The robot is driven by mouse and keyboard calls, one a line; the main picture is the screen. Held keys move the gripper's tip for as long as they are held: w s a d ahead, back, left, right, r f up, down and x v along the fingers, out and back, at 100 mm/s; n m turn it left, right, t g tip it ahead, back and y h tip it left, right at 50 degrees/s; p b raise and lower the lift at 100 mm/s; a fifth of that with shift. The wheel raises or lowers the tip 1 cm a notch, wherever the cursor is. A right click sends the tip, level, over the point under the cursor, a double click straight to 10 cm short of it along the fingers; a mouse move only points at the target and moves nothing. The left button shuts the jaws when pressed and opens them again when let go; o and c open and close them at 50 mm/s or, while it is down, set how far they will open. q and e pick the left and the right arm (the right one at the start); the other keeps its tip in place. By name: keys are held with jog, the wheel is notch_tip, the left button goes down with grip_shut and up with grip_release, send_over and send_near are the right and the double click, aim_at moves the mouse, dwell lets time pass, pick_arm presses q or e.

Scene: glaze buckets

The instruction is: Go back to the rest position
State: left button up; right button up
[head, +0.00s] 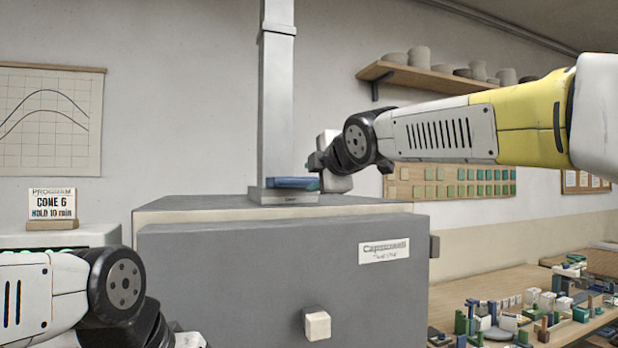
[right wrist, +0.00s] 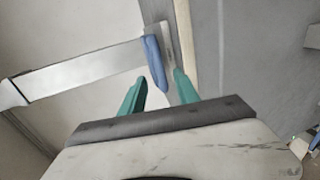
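My right arm reaches in from the right in the head view, and its gripper (head: 320,168) is above the back of the grey kiln's top. In the right wrist view its two green fingers stand apart (right wrist: 160,78), so it is open. A blue bar (head: 293,183) lies at the foot of the metal flue; in the wrist view the bar (right wrist: 154,62) has its near end by the fingertips. Whether they touch it I cannot tell. My left arm shows at the lower left of the head view, low in front of the kiln; its fingers are out of frame.
The grey kiln (head: 220,270) fills the middle, with the flue (head: 276,100) rising from its top. A wall shelf (head: 440,82) with pots is behind my right arm. A wooden bench (head: 450,290) with many small items stands right. A program sign (head: 52,204) is left.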

jog(key=s+d+f+m+g+h, duration=0.1)
jog(key=s+d+f+m+g, duration=0.2)
jog(key=s+f+m, duration=0.4)
jog(key=s+d+f+m+g, duration=0.2)
jog(key=s+f+m, duration=0.5)
jog(key=f, duration=0.7)
jog(key=s+d+f+m+g+h, duration=0.1)
jog(key=s+d+f+m+g, duration=0.2)
jog(key=s+d+f+m, duration=0.2)
jog(key=s+f+m, duration=0.2)
jog(key=s+f, duration=0.2)
jog(key=f, duration=0.1)
jog(key=shift+f+g+h, duration=0.25)
jog(key=shift+g+h, duration=0.05)
